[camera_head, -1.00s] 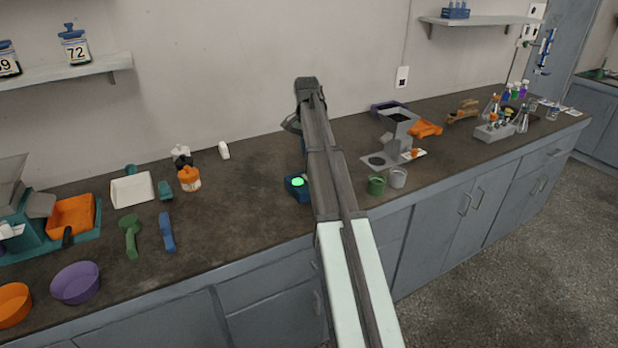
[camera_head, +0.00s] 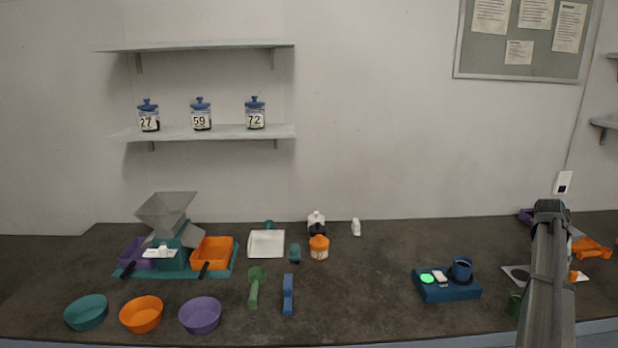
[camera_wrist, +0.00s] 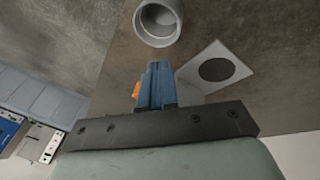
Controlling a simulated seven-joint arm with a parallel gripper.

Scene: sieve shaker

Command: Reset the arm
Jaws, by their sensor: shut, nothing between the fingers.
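My arm (camera_head: 550,270) stands at the right edge of the head view, over the right part of the bench. The jaws are not clearly visible in that view. In the wrist view my gripper (camera_wrist: 155,72) has its blue fingers together, with nothing between them. A grey cup (camera_wrist: 158,22) lies just beyond the fingertips in the picture; I cannot tell the gap. A white plate with a dark disc (camera_wrist: 215,70) is to the right of the fingers. An orange thing (camera_wrist: 137,90) is partly hidden behind them.
A blue device (camera_head: 447,289) with a green light carries a blue cup (camera_head: 461,268), left of my arm. Purple (camera_head: 200,316), orange (camera_head: 141,314) and teal (camera_head: 86,312) bowls stand at the front left, near a grey hopper (camera_head: 165,212). The bench between orange jar (camera_head: 319,247) and device is clear.

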